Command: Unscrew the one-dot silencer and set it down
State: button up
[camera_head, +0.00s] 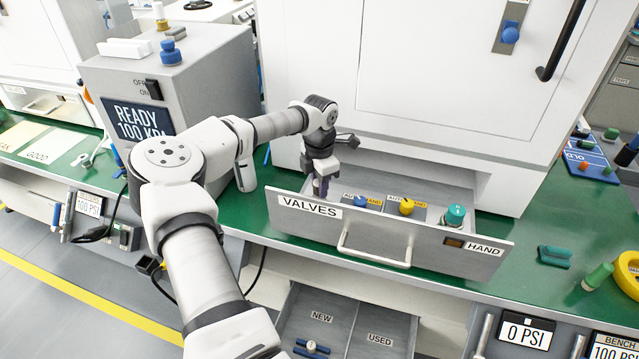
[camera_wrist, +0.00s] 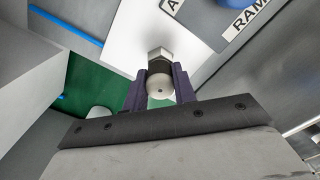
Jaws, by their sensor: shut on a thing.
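My gripper (camera_wrist: 160,88) is shut on the one-dot silencer (camera_wrist: 160,83), with a dark finger on each side. The silencer shows a pale round end with one small dark dot, and a grey metal hex (camera_wrist: 159,54) shows just beyond it. Whether its thread is engaged in anything is hidden. In the head view my gripper (camera_head: 320,186) points down at the left end of the open VALVES drawer (camera_head: 290,222); the silencer cannot be made out there.
The drawer also holds a blue knob (camera_head: 360,201), a yellow knob (camera_head: 406,206) and a teal knob (camera_head: 455,216). The white press cabinet (camera_head: 430,60) rises close behind. A grey READY box (camera_head: 215,70) stands to the left.

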jog(key=shift+n, duration=0.8)
jog(key=shift+n, duration=0.8)
jog(key=shift+n, duration=0.9)
jog(key=shift+n+b, duration=0.4)
jog(key=shift+n, duration=0.5)
